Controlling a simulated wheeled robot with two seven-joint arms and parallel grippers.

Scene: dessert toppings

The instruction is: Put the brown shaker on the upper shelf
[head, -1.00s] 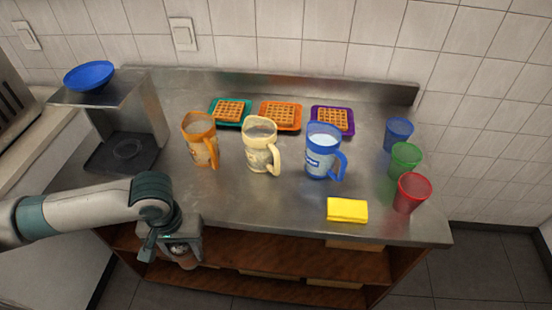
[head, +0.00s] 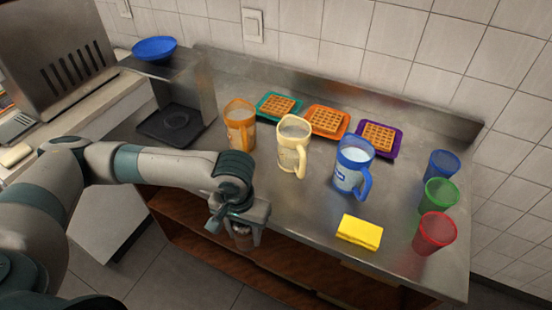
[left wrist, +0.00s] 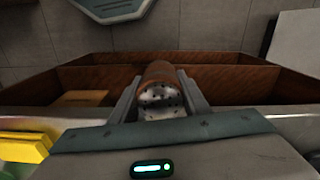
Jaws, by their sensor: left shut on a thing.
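My left gripper (head: 244,240) is in front of the counter's front edge, pointing down toward the wooden shelves. It is shut on the brown shaker (head: 242,232), which is mostly hidden by the fingers in the head view. In the left wrist view the shaker (left wrist: 160,82) sits between both fingers, with a brown body and a pale, dark-dotted end. The brown wooden shelf unit (head: 196,240) is under the steel counter, with two levels showing. In the left wrist view its boards (left wrist: 228,82) lie beyond the shaker. My right gripper is not in view.
On the steel counter (head: 290,205) stand orange (head: 240,128), cream (head: 291,147) and blue (head: 352,168) pitchers, waffles on coloured plates, and blue, green and red cups (head: 434,233). A yellow cloth (head: 359,232) lies near the front edge. A blue bowl (head: 154,48) sits on a metal stand.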

